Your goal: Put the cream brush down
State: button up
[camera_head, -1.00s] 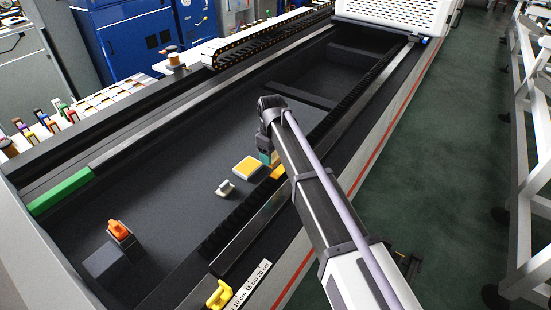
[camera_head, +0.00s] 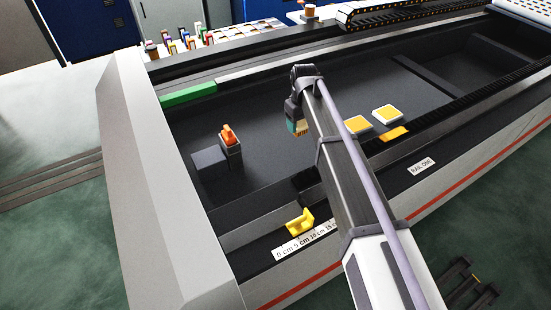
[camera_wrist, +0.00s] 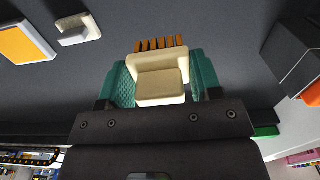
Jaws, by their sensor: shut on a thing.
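My gripper (camera_head: 297,122) hangs over the dark bed of the rack, left of the yellow pads. In the wrist view its teal fingers (camera_wrist: 160,85) are shut on the cream brush (camera_wrist: 160,86), one on each side of its cream body. The brown-orange bristles point away from the palm; in the head view the brush's bristle end (camera_head: 301,128) shows at the bottom of the gripper. It appears held above the bed, but the exact gap cannot be told.
Yellow pads (camera_head: 357,124) (camera_head: 387,114) lie right. A small cream piece (camera_wrist: 77,29) shows in the wrist view. A yellow hook (camera_head: 300,221) sits on the front edge. Dark bed between is clear.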

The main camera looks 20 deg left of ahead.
aim_at(299, 153)
jog(key=shift+w+d+f+b, duration=0.15)
jog(key=shift+d+f+b, duration=0.05)
jog(key=shift+f+b, duration=0.1)
notch_tip(299, 153, down, 10)
jog(key=b, duration=1)
jog(key=shift+r+p, duration=0.3)
jog(key=shift+c, duration=0.4)
jog(key=shift+f+b, duration=0.3)
jog(key=o, duration=1)
jog(key=shift+r, duration=0.1)
jog(key=shift+c, duration=0.2)
